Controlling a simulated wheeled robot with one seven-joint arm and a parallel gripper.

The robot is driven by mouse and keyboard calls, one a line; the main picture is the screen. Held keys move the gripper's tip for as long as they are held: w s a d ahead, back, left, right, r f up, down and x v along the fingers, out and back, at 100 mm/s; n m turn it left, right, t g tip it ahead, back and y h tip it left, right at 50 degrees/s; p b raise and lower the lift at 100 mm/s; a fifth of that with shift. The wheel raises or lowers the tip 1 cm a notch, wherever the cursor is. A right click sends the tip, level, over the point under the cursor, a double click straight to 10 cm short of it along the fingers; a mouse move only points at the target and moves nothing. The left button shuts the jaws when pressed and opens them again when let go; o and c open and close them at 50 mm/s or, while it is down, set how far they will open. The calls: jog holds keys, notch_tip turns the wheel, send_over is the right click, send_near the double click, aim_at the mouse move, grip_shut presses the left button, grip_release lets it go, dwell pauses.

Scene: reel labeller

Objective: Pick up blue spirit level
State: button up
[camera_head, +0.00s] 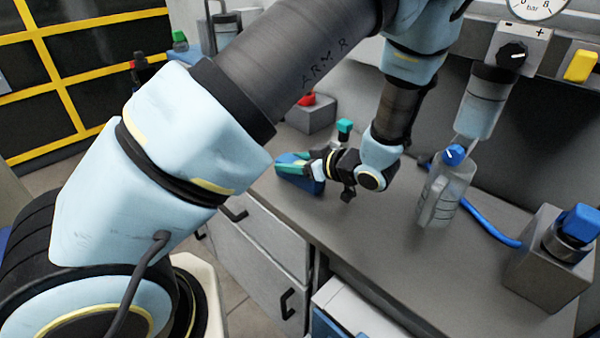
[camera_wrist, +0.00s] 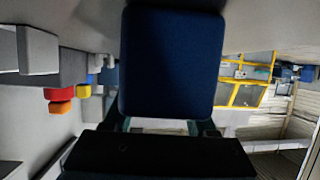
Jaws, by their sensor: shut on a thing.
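The blue spirit level (camera_head: 313,186) is at the left edge of the grey counter in the head view, partly covered by my gripper's teal fingers. My gripper (camera_head: 294,168) is shut on it. In the wrist view the blue spirit level (camera_wrist: 172,62) is a large dark blue block filling the upper middle, right in front of my gripper. The black gripper body (camera_wrist: 160,155) lies across the bottom of that view. I cannot tell whether the level touches the counter or hangs just above it.
On the grey counter (camera_head: 400,260) stand a grey block with a red knob (camera_head: 307,99), a teal-topped item (camera_head: 344,127) behind my wrist and a clear canister (camera_head: 437,200). A blue hose (camera_head: 485,225) runs to a metal block (camera_head: 540,270). Drawers (camera_head: 270,245) lie below.

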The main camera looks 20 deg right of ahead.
grip_shut()
